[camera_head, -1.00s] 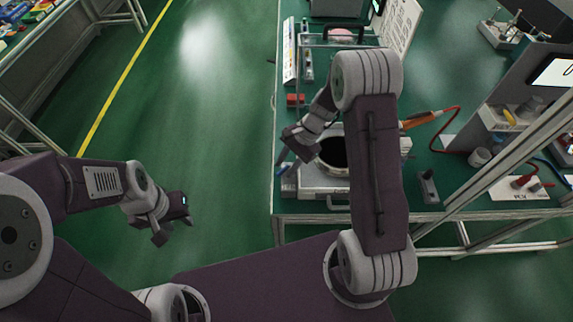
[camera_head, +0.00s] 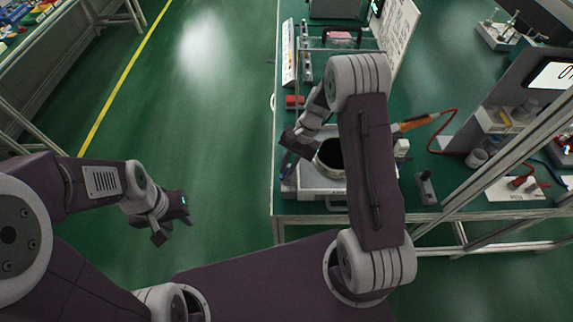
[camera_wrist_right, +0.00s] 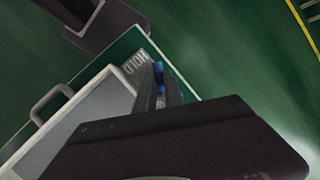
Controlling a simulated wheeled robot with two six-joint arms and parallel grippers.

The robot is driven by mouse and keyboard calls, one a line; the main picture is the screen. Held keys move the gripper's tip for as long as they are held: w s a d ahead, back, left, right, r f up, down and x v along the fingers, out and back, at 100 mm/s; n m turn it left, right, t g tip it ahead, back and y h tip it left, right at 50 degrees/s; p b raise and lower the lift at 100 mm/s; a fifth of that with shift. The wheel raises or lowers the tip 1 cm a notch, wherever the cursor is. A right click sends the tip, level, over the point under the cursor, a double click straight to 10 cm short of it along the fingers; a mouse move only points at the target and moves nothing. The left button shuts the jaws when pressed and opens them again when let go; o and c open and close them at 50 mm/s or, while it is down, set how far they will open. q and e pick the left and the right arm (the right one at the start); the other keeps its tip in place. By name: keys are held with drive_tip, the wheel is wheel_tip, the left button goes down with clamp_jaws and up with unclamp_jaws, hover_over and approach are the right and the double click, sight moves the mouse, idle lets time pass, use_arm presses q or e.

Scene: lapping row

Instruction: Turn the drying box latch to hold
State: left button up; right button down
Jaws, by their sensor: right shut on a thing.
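The drying box (camera_head: 322,186) is a pale box with a round dark opening, at the front left of the green bench. It also shows in the right wrist view (camera_wrist_right: 90,112) with a grey handle. A label reading HOLD (camera_wrist_right: 136,62) lies at its corner. My right gripper (camera_wrist_right: 160,88) is shut on a small blue piece, seemingly the latch (camera_wrist_right: 158,70), close to that label. The fingers hide most of the latch, so its exact angle cannot be told. In the head view my right gripper (camera_head: 290,160) is at the box's left side. My left gripper (camera_head: 172,222) is open and empty over the floor.
A red block (camera_head: 294,102) lies behind the box. An orange-handled tool (camera_head: 412,123) with a red cable lies to its right. A small grey block (camera_head: 426,187) stands near the bench's front edge. The floor left of the bench is clear.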

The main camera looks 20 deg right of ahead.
drive_tip(key=n, duration=0.2)
drive_tip(key=n+g+p, duration=0.1)
drive_tip(key=shift+s+d+r+h, duration=0.1)
drive_tip(key=shift+d+h, duration=0.15)
drive_tip(key=shift+h, duration=0.05)
drive_tip(key=shift+d+n+g+h+p, duration=0.15)
drive_tip(key=shift+n+g+p, duration=0.05)
drive_tip(key=shift+n, duration=0.45)
drive_tip(key=shift+d+n+g+h+p, duration=0.1)
drive_tip(key=shift+n+g+h+p, duration=0.1)
drive_tip(key=shift+n, duration=0.45)
drive_tip(key=c, duration=1.5)
unclamp_jaws()
drive_tip(key=shift+o, duration=0.2)
drive_tip(key=shift+s, duration=0.1)
